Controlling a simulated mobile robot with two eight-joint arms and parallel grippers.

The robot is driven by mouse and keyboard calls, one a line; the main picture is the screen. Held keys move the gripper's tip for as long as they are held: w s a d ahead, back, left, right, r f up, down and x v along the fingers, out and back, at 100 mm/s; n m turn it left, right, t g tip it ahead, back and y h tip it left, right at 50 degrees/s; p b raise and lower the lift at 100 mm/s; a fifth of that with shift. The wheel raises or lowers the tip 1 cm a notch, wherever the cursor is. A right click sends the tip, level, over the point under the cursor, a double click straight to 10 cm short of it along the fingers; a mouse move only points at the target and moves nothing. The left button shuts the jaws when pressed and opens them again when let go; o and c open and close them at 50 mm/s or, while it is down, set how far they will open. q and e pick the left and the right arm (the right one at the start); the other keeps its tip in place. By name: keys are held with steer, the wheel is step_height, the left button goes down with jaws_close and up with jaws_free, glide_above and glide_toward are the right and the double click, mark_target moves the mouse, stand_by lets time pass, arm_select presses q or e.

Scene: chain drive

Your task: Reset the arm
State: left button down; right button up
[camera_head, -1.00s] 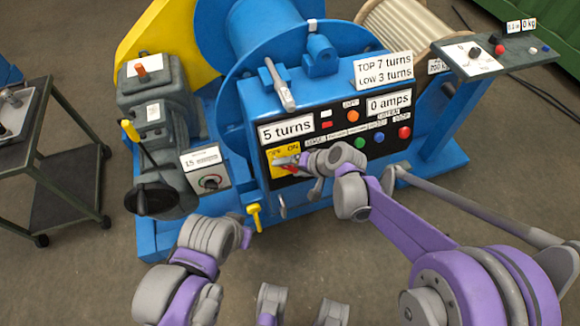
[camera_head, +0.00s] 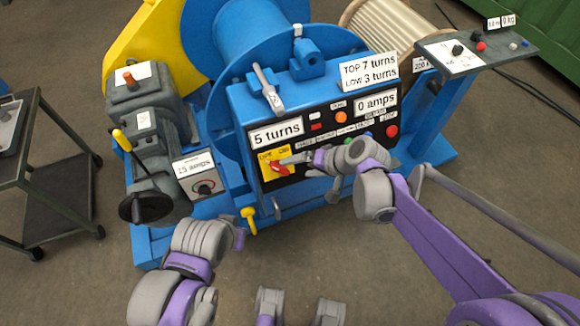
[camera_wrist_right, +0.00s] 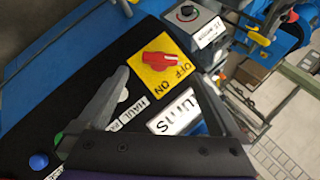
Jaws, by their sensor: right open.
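My right gripper (camera_head: 292,158) is in front of the blue winch's black control panel (camera_head: 318,123), at the right of the red switch (camera_head: 280,168). In the right wrist view its two fingers are spread, with nothing held between them. The red switch (camera_wrist_right: 160,62) sits on a yellow OFF/ON plate (camera_wrist_right: 182,78), beyond the fingertips; it looks clear of them. My left arm (camera_head: 190,260) is folded at the lower left of the head view; I cannot make out its jaws.
A yellow-handled lever (camera_head: 121,139) stands left of the panel, above a box with a dial (camera_head: 205,187). A side stand with knobs (camera_head: 475,52) is at the upper right. A dark cart (camera_head: 45,190) stands at the left. The floor in front is open.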

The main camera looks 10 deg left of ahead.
steer(key=shift+v, duration=0.85)
steer(key=s+d+f+t+h, duration=0.2)
steer(key=s+d+h, duration=0.6)
steer(key=s+d, duration=1.4)
steer(key=w+d+r+p, duration=0.1)
steer(key=w+r+p, duration=0.3)
steer(key=r+p, duration=0.8)
step_height(320, 180, up, 2)
steer(key=shift+w+r+m, duration=0.15)
steer(key=shift+w+m, duration=0.05)
steer(key=shift+m, duration=0.1)
steer(key=shift+d, duration=0.1)
steer(key=shift+c, duration=0.2)
